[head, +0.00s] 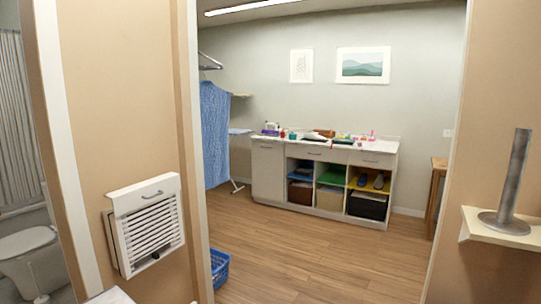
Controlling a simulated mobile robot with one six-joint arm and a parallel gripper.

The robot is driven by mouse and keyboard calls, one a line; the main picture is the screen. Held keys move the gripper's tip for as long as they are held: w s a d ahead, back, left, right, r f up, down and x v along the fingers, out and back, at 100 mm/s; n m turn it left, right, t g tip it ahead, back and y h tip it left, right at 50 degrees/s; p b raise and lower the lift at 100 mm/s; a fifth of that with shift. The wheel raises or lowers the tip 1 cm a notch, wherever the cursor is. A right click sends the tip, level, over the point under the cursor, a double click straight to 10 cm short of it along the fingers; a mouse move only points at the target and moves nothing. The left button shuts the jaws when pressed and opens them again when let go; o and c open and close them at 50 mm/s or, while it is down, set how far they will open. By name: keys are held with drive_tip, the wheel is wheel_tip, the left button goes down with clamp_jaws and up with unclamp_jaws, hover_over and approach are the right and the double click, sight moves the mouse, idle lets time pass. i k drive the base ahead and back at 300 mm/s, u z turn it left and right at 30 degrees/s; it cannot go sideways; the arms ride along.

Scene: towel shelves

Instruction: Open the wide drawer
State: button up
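A white cabinet (268,176) stands against the far wall of the room beyond the doorway. Under its countertop are a middle drawer front (300,152) and a right drawer front (384,164), each with a small handle. Both look closed. The middle front looks the wider of the two. A tall door panel with a handle at its top fills the cabinet's left end. My gripper is not in view.
The doorway has tan walls on both sides, with open wood floor (310,255) beyond. A blue basket (220,267) sits by the left jamb. A wall shelf (490,231) with a metal holder juts out at right. A louvered white unit (150,235) hangs at left.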

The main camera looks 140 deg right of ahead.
sight(329, 154)
drive_tip(key=u, duration=1.35)
drive_tip(key=k, duration=0.1)
drive_tip(key=z, duration=2.9)
drive_tip(key=k, duration=0.25)
drive_tip(key=z, duration=2.8)
drive_tip(key=k, duration=0.3)
drive_tip(key=z, duration=0.95)
